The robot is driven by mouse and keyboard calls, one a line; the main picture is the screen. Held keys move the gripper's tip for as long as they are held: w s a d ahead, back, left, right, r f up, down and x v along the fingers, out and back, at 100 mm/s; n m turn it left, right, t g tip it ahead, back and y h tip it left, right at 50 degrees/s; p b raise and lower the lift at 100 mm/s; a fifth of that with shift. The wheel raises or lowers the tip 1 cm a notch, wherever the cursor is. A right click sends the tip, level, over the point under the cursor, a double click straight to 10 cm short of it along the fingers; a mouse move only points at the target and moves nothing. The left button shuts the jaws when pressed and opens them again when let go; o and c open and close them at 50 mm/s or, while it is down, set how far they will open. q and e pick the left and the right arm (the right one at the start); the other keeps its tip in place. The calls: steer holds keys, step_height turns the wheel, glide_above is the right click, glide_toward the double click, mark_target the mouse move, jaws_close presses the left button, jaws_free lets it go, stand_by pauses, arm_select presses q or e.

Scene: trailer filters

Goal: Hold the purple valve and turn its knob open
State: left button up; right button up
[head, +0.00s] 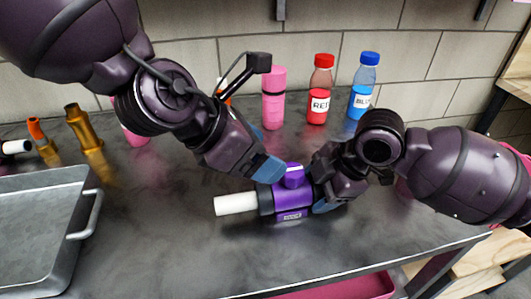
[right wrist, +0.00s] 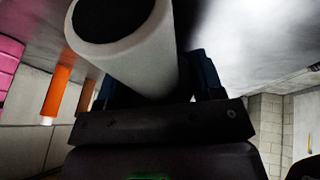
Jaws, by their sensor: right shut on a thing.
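The purple valve (head: 292,203) lies on the dark table in the head view, a white pipe (head: 236,204) sticking out of its left end. Its purple knob (head: 293,177) is on top. My right gripper (head: 318,192) is shut on the valve at its right end, hiding that end. In the right wrist view, a white pipe (right wrist: 140,50) fills the upper middle, with a dark open end. My left gripper (head: 268,168) points down-right close beside the knob; its jaw gap is hidden, and I cannot tell whether it touches.
A pink bottle (head: 273,98), a red bottle (head: 319,90) and a blue bottle (head: 363,87) stand behind, near the tiled wall. A metal tray (head: 88,215) is at left, with brass fittings (head: 83,130) behind it. The table front is clear.

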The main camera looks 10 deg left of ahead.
steer(key=o, duration=1.2)
